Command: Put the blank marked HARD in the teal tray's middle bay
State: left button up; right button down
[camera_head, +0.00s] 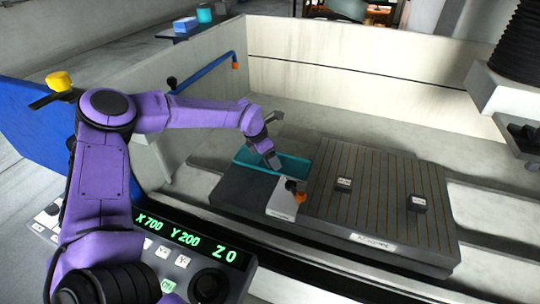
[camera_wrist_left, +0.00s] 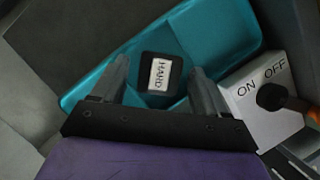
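The blank marked HARD (camera_wrist_left: 160,76) is a dark block with a white label, seen in the left wrist view inside the teal tray (camera_wrist_left: 90,88). The tray also shows in the head view (camera_head: 297,165), where my arm partly covers it. My left gripper (camera_head: 272,160) is over the tray. In the wrist view its two fingers stand apart on either side of the blank, with teal showing in the gaps, so it is open. I cannot make out the bay dividers or which bay the blank is over. My right gripper is not in view.
A white ON/OFF switch box (camera_head: 284,207) with an orange and black lever (camera_head: 296,188) stands close beside the tray. Two dark labelled blocks (camera_head: 344,184) (camera_head: 418,203) sit on the slatted plate (camera_head: 375,215).

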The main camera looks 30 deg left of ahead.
pick_arm(q)
jog(key=shift+r+p, duration=0.35)
jog(key=shift+r, duration=0.05)
jog(key=b+v, duration=0.1)
jog(key=v, duration=1)
jog(key=shift+r, duration=0.25)
jog(key=shift+s+a, duration=0.1)
